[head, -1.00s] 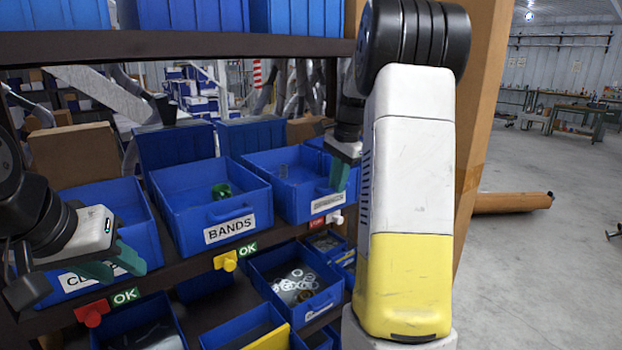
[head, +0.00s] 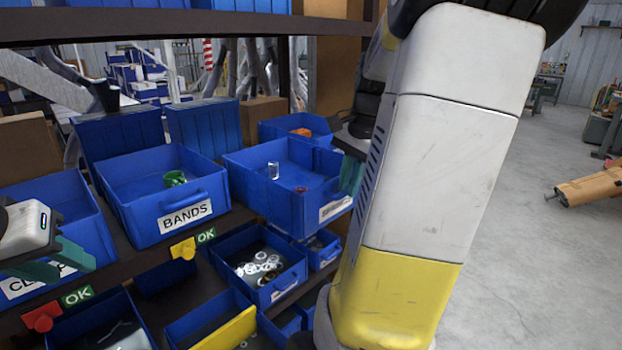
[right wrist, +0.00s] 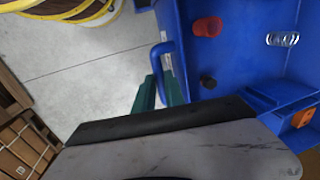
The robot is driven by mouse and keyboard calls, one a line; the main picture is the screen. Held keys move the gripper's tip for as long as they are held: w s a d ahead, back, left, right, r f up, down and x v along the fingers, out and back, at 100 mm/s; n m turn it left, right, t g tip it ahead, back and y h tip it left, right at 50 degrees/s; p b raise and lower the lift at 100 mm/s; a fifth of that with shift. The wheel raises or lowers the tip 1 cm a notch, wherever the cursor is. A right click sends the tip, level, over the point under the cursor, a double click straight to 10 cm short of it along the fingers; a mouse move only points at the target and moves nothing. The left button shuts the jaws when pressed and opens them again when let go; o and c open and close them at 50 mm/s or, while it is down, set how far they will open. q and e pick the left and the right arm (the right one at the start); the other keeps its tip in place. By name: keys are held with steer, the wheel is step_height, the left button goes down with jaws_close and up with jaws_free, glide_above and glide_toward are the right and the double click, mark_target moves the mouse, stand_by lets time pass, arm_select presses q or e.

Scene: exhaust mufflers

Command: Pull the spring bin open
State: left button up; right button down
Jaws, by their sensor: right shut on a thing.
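The spring bin (head: 262,193) is the blue bin at the right of the upper shelf row in the head view. It stands out past the bands bin, with its left side wall showing. Its label (head: 335,208) is partly hidden. A silver spring (right wrist: 282,39) and a red spring (right wrist: 207,27) lie in it, as does a small dark piece (right wrist: 208,82). My right gripper (head: 350,176) is at the bin's front; in the right wrist view its teal fingers (right wrist: 158,92) are shut on the blue handle (right wrist: 166,50). My left gripper (head: 60,262) is open and empty before the left bin.
The bands bin (head: 150,215) stands left of the spring bin. A bin with an orange piece (head: 301,132) stands behind it. Lower bins, one holding rings (head: 262,266), sit below. A yellow tag (head: 182,249) juts from the shelf edge.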

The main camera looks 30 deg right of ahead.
steer(key=shift+s+d, duration=0.1)
stand_by(0.3)
steer(key=c, duration=1.7)
jaws_free()
step_height(320, 180, up, 8)
steer(key=s, duration=0.1)
steer(key=shift+s+d+f, duration=0.15)
steer(key=shift+s+d, duration=0.05)
steer(key=shift+s, duration=0.05)
